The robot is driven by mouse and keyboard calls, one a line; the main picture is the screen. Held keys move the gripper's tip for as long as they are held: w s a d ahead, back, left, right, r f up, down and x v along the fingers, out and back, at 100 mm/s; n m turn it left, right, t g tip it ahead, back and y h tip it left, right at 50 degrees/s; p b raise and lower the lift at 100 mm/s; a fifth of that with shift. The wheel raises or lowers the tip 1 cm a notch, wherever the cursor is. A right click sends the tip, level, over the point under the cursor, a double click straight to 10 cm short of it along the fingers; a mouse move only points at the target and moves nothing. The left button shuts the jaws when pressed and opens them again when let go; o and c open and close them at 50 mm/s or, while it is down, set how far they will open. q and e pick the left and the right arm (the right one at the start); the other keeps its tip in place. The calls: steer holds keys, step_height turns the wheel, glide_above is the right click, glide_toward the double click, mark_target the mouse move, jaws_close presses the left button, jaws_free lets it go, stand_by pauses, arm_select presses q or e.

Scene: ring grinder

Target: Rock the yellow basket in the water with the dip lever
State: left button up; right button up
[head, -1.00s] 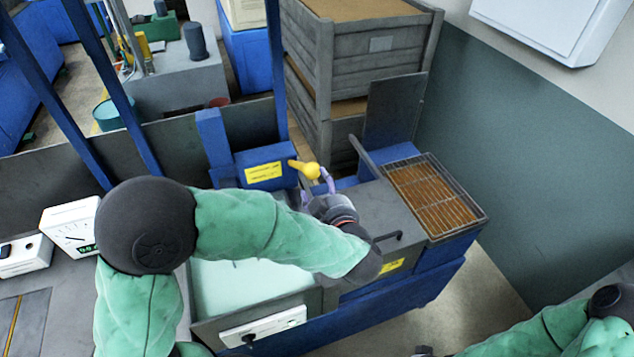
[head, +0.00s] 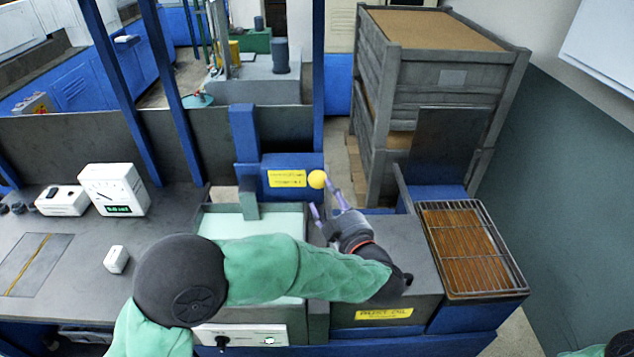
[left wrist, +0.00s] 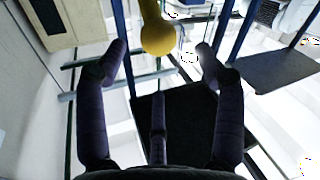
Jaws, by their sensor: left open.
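The dip lever's yellow ball end (head: 317,179) shows in front of a blue box (head: 290,163) with a yellow label, at the back of the water tank. My left gripper (head: 323,198) is open beside the ball, its purple fingers reaching up toward it. In the left wrist view the yellow lever end (left wrist: 160,32) hangs beyond and between the open fingers (left wrist: 160,62); I see no contact. The pale water (head: 250,222) fills the tank, partly hidden by my left arm. I cannot make out the yellow basket. My right gripper is out of view.
A grey lidded tank with a yellow label (head: 384,314) stands right of the water. A wire rack (head: 462,245) is farther right. A control panel (head: 240,336) is at the front. Blue posts (head: 168,95) and stacked grey crates (head: 430,75) rise behind.

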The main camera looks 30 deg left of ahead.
mark_target(322, 185)
arm_select(q)
steer(key=b+x, duration=0.1)
steer(key=x, duration=0.7)
steer(key=shift+w, duration=0.1)
